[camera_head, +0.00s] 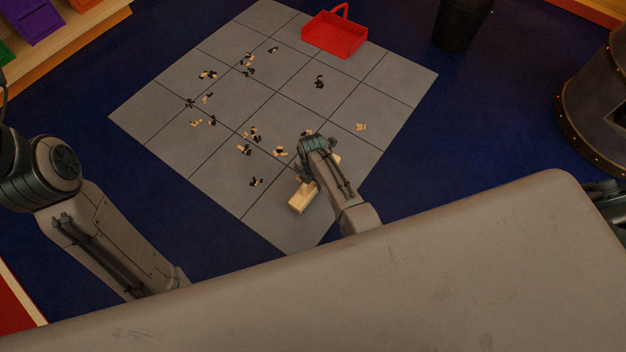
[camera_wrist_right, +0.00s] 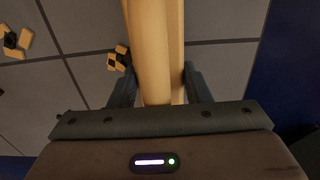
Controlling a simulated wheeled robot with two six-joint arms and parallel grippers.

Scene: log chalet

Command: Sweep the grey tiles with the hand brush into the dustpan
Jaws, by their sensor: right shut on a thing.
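The grey tiles (camera_head: 180,143) lie on the blue floor, with several small black and tan bits of debris (camera_head: 247,65) scattered over them. The red dustpan (camera_head: 334,36) stands at the tiles' far edge. My right gripper (camera_head: 308,165) is over the near part of the tiles, shut on the pale wooden hand brush (camera_head: 302,199). In the right wrist view the brush handle (camera_wrist_right: 153,50) runs up between the fingers of the gripper (camera_wrist_right: 158,88); its bristles are hidden. Debris (camera_wrist_right: 118,58) lies just left of it. My left arm shows at the left, but its gripper is not visible.
A dark bin (camera_head: 461,22) stands right of the dustpan. A dark metal riveted object (camera_head: 594,105) stands at the right edge. A wooden shelf with coloured boxes (camera_head: 68,45) is at the upper left. Blue floor (camera_head: 470,130) is clear right of the tiles.

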